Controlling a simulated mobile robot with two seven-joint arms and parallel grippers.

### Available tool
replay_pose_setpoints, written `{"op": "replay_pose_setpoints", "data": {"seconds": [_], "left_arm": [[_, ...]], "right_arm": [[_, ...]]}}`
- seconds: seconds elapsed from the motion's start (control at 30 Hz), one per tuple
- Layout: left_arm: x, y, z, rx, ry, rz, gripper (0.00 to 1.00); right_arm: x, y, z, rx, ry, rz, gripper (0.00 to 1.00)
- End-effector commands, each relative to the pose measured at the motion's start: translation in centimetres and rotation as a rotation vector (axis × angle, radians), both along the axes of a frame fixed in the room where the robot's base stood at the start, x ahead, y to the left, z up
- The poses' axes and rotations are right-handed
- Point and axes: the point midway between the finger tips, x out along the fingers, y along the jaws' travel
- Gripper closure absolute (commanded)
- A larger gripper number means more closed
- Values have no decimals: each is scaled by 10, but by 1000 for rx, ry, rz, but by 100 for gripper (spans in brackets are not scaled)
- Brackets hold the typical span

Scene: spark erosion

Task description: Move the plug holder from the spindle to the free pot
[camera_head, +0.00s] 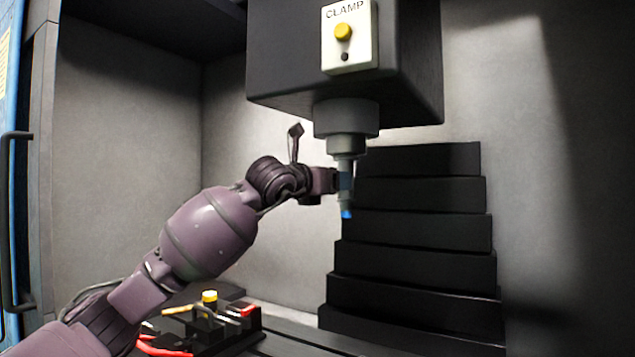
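The spindle (346,120) hangs under the dark machine head at the upper middle. A slim grey holder with a blue tip, the plug holder (346,213), points straight down beneath it and appears seated in it. My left gripper (342,182) reaches in from the left and is at the holder's middle, between the spindle nose and the blue tip. Its fingers are small and dark here, so I cannot tell whether they are closed on the holder. My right gripper is not in view. I cannot make out a free pot clearly.
A white CLAMP panel (348,38) with a yellow button is on the machine head (280,75). Black stepped bellows (425,235) stand behind and right of the holder. A low black fixture (250,325) with yellow and red parts is at the lower left, partly behind my arm.

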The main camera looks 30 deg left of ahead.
Motion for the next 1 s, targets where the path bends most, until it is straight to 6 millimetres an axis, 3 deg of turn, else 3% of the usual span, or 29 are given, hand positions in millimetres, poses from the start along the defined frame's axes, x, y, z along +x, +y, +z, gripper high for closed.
{"op": "replay_pose_setpoints", "data": {"seconds": [0.3,0.77,0.8,1.0], "left_arm": [[42,-4,0,-3,0,-1,32],[52,-5,0,-1,-1,-1,32],[52,-5,0,-1,-1,-1,34],[52,-5,0,-1,-1,-1,64]], "right_arm": [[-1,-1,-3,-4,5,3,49],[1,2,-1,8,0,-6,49],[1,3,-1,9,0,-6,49],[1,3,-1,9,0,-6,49]]}}
